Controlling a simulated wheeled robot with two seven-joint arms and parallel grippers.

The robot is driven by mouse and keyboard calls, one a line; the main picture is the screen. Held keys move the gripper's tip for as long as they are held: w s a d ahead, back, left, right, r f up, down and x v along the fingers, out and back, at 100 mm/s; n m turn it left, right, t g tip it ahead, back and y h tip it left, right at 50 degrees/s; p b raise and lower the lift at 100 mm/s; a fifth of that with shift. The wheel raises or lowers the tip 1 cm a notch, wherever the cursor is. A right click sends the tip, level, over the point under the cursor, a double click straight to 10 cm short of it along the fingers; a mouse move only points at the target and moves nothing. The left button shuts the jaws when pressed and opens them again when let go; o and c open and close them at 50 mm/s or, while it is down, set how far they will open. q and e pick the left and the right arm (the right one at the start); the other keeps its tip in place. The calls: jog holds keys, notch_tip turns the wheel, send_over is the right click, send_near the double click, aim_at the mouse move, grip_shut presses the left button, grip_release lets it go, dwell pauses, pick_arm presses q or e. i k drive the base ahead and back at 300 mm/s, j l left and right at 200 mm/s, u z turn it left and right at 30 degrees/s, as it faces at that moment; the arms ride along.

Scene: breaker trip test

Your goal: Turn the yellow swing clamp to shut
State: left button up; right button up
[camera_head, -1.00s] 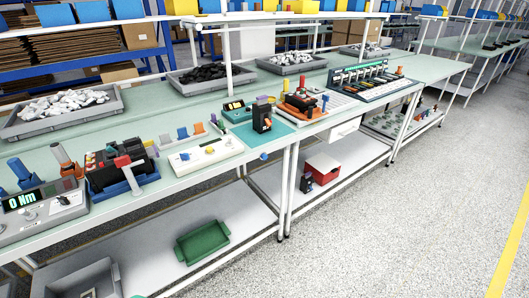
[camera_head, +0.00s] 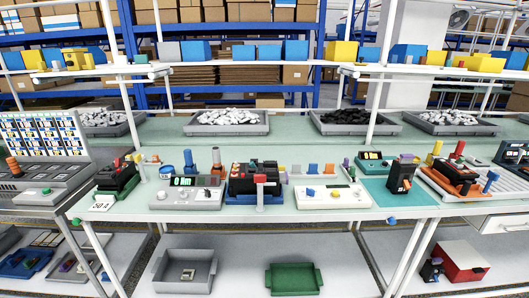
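Neither of my grippers is in view. I cannot pick out the yellow swing clamp for certain at this size. An upright yellow piece (camera_head: 437,148) stands at the right of the bench, behind a fixture with an orange base (camera_head: 448,184). This fixture carries a dark block and a blue post (camera_head: 490,181). Another fixture with a black block on a blue base (camera_head: 254,184) and a red-topped lever (camera_head: 261,180) stands mid-bench. It is right of a grey meter (camera_head: 187,193) with a green display.
The pale green bench (camera_head: 235,211) also holds a white panel (camera_head: 330,197) and a black device (camera_head: 401,175) on a teal mat (camera_head: 375,187). Grey bins (camera_head: 228,124) line the back. A green tray (camera_head: 293,279) and a red box (camera_head: 464,262) sit on the lower shelf.

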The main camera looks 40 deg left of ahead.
aim_at(138, 160)
jog(key=u, duration=2.15)
